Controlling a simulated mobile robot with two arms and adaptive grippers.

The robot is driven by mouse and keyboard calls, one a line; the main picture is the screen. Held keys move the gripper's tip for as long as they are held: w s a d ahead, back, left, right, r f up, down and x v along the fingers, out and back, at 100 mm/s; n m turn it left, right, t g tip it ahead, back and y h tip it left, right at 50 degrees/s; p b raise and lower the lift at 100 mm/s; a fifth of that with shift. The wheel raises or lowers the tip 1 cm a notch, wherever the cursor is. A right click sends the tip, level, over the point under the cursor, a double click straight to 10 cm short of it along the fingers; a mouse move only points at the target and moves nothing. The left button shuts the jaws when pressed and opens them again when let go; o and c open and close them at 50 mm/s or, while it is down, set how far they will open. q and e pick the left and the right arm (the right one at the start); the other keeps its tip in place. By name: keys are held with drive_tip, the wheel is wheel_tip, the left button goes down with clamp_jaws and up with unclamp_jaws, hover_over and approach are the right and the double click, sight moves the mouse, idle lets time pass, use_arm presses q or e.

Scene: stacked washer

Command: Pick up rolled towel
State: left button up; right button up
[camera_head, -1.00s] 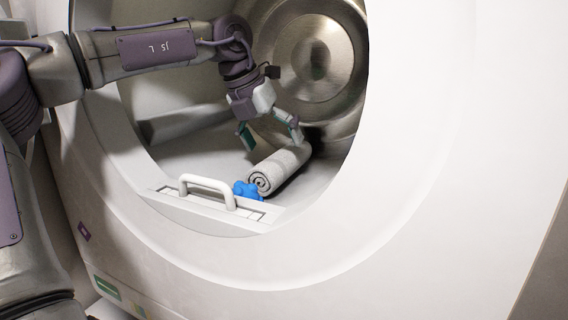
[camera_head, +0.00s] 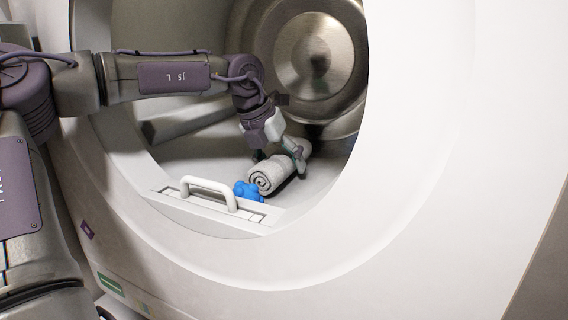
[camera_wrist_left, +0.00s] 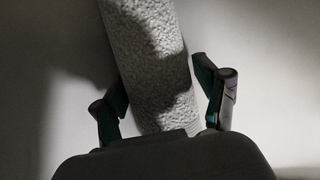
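The rolled towel (camera_head: 272,176) is a light grey roll lying on the floor of the washer opening, its spiral end facing out. In the left wrist view the towel (camera_wrist_left: 150,50) runs from the top edge down between my fingers. My left gripper (camera_head: 281,163) is inside the washer, pointing down over the towel. Its two fingers, seen in the left wrist view (camera_wrist_left: 163,95), are spread on either side of the towel, with a visible gap at the right finger. My right gripper is not in view.
A blue object (camera_head: 247,191) sits against the towel's near end. A white handle (camera_head: 208,188) stands on the opening's front ledge. The round washer rim (camera_head: 375,180) surrounds my left arm. A metal drum back (camera_head: 315,55) lies behind.

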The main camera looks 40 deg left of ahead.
use_arm(q)
drive_tip(key=c, duration=0.6)
drive_tip(key=shift+r, duration=0.1)
